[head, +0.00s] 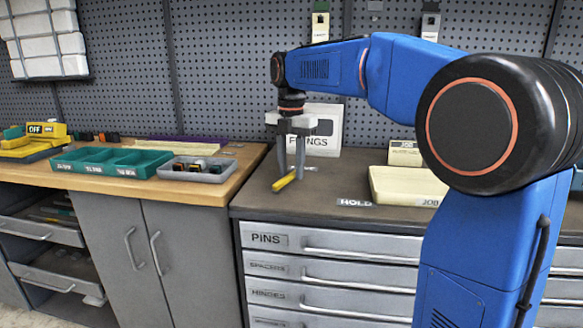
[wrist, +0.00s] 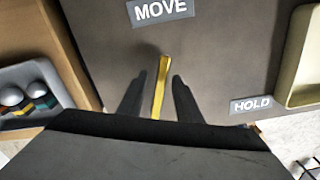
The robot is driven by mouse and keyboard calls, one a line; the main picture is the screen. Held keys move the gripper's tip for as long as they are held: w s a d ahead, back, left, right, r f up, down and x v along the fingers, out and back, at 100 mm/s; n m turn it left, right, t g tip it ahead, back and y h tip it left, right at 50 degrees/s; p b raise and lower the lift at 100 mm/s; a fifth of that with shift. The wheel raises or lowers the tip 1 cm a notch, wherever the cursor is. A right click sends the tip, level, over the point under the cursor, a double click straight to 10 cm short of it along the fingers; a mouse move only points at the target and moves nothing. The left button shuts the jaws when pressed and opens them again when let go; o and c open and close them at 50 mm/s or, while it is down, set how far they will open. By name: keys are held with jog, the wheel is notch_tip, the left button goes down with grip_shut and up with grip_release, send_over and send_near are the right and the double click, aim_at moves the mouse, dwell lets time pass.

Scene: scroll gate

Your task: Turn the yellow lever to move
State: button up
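The yellow lever (head: 284,182) is a thin bar on the dark top of the drawer cabinet, near its left edge. My gripper (head: 290,176) points down over it. In the wrist view the lever (wrist: 160,88) lies between the two fingers of my gripper (wrist: 159,78), with a visible gap on each side, so the gripper is open. A MOVE label (wrist: 162,10) is beyond the lever's far end. A HOLD label (wrist: 252,104) is to the right, and it also shows in the head view (head: 354,203). I cannot tell which end of the lever is the pivot.
A cream tray (head: 407,186) lies right of the lever, with my arm in front of part of it. A FITTINGS box (head: 323,130) stands behind my gripper. To the left, a wooden bench holds a grey tray (head: 194,176) and a green tray (head: 98,163).

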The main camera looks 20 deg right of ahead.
aim_at(291, 173)
jog(key=shift+r, duration=0.1)
notch_tip(291, 173, up, 17)
dwell(0.8)
jog(key=shift+r, duration=0.1)
